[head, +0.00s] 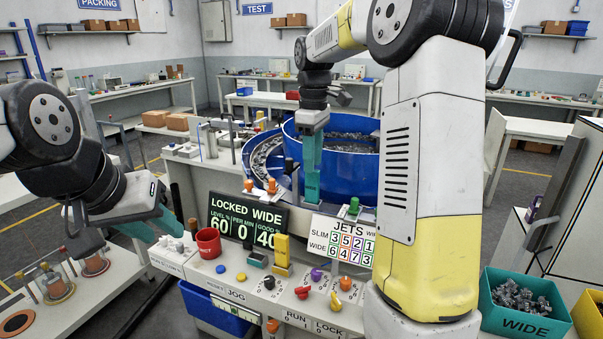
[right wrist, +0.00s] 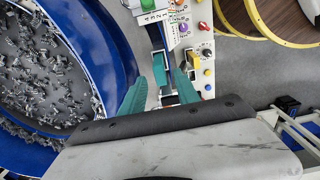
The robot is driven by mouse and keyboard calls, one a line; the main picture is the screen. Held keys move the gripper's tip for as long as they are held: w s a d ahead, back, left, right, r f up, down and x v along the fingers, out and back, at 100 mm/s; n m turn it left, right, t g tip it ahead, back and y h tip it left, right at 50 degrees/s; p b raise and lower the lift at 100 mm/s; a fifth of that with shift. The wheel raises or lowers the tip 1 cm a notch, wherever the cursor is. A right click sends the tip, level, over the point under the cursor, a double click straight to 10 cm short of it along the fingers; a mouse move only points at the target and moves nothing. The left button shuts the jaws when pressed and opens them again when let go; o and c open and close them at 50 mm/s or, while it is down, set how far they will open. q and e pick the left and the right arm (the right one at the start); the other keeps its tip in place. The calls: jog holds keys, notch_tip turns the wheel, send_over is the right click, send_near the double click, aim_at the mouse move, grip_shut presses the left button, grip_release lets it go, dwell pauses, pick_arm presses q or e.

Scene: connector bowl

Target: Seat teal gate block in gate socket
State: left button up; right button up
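The teal gate block (right wrist: 160,68) appears in the right wrist view as a small upright-looking teal rectangle between and just beyond my right fingertips. My right gripper (right wrist: 162,78) has its two teal fingers spread, with a narrow gap visible on each side of the block. In the head view my right gripper (head: 312,185) points down in front of the blue bowl. Block and fingers merge in colour there. I cannot make out the gate socket clearly; the fingers and gripper body cover that area. My left gripper (head: 156,232) is open and empty, left of the console.
The blue bowl (head: 350,178) full of grey connectors stands close behind my right gripper. A green WIDE bin (head: 524,322) is at the right.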

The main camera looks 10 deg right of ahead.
notch_tip(320, 180, up, 7)
jog(key=s+r+m+t, duration=0.1)
jog(key=s+m+t, duration=0.15)
jog(key=s, duration=0.55)
jog(key=s+a+f+m+t+y, duration=0.1)
jog(key=s+f+m, duration=0.3)
jog(key=s, duration=0.4)
jog(key=s+a+f+m+t+y, duration=0.1)
jog(key=s+f+m, duration=0.3)
jog(key=s, duration=0.4)
jog(key=shift+s+t, duration=0.15)
jog(key=shift+t, duration=0.7)
jog(key=shift+a, duration=0.1)
